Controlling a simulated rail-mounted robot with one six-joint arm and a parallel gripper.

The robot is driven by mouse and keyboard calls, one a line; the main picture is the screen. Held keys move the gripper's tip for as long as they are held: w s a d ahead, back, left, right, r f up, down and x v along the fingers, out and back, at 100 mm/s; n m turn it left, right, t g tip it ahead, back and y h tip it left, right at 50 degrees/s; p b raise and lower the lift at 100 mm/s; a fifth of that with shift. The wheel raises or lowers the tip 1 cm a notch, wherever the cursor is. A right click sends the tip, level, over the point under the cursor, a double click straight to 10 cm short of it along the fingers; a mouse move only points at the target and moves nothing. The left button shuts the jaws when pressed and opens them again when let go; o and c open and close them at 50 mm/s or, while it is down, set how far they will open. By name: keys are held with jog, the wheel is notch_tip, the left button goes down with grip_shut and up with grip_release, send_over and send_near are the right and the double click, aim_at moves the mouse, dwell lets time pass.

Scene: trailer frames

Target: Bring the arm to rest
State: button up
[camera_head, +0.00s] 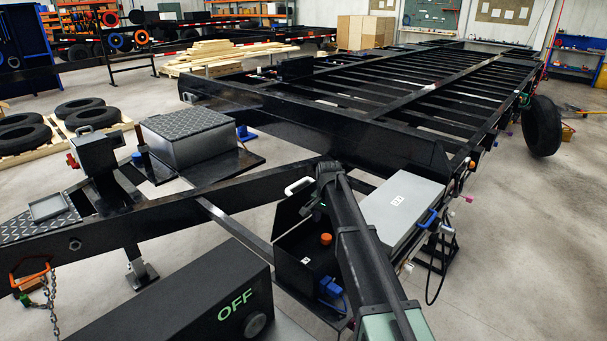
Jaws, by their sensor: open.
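My arm rises from the lower right of the head view to a dark bend above an open black box (290,240). My gripper (317,208) is at the arm's far end, small and dark against the box. Its jaws are open; the fingers are hard to make out, and I see nothing held in them. The arm hides part of the box's interior. An orange knob (325,239) and a blue connector (331,287) show in the box. A white handle (298,186) is at its upper edge.
A grey lidded case (403,205) with a blue latch stands right of the arm. The black trailer frame (300,130) fills the middle. A dark box marked OFF (170,300) is at lower left. A tread-plate box (188,133) sits on the drawbar. Open floor (540,240) lies at right.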

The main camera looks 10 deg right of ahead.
jog(key=s+n, duration=0.8)
jog(key=s, duration=2.4)
jog(key=shift+s+d, duration=0.25)
jog(key=shift+s, duration=0.15)
jog(key=shift+c, duration=0.3)
